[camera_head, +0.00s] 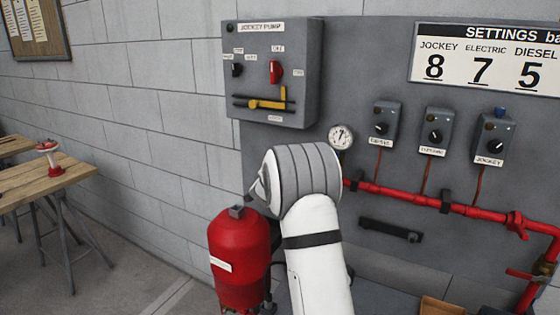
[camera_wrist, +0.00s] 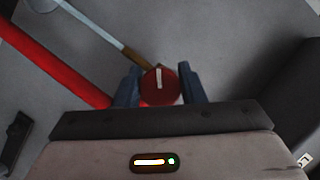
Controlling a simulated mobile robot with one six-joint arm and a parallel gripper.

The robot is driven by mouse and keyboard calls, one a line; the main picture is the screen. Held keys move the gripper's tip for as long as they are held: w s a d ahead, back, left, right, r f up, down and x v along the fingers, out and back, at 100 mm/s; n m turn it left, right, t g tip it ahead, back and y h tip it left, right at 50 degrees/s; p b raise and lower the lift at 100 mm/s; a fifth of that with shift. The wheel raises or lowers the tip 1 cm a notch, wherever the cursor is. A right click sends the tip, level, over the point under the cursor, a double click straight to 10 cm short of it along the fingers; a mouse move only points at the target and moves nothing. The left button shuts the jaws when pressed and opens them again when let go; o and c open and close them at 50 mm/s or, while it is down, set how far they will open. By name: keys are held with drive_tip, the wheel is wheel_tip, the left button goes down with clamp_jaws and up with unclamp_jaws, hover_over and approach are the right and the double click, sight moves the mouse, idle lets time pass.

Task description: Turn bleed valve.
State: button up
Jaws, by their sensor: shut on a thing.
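A round red knob (camera_wrist: 158,92) with a white line on it shows in the wrist view; I take it to be the bleed valve. Its white line runs nearly straight up and down in that picture. My gripper (camera_wrist: 159,82) has its two dark blue fingers on either side of the knob, shut on it. A thin pale pipe with a brass-coloured end (camera_wrist: 131,53) leads to the knob from the upper left. In the head view my white and grey arm hides the gripper and the knob.
A thick red pipe (camera_wrist: 55,65) runs close by on the left in the wrist view. In the head view a red tank (camera_head: 238,250) stands left of my arm. A jockey pump box (camera_head: 300,55), a gauge (camera_head: 340,137) and a red pipe (camera_head: 400,196) are on the grey panel.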

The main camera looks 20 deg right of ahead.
drive_tip(key=shift+r+n+g+p, duration=0.1)
drive_tip(key=shift+n+g+p, duration=0.4)
drive_tip(key=shift+p, duration=1.3)
drive_tip(key=shift+n, duration=0.3)
drive_tip(key=o, duration=1)
drive_tip(key=shift+c, duration=0.2)
drive_tip(key=b+v, duration=0.1)
drive_tip(key=v, duration=0.6)
drive_tip(key=shift+s+a, duration=0.25)
drive_tip(key=shift+s, duration=0.05)
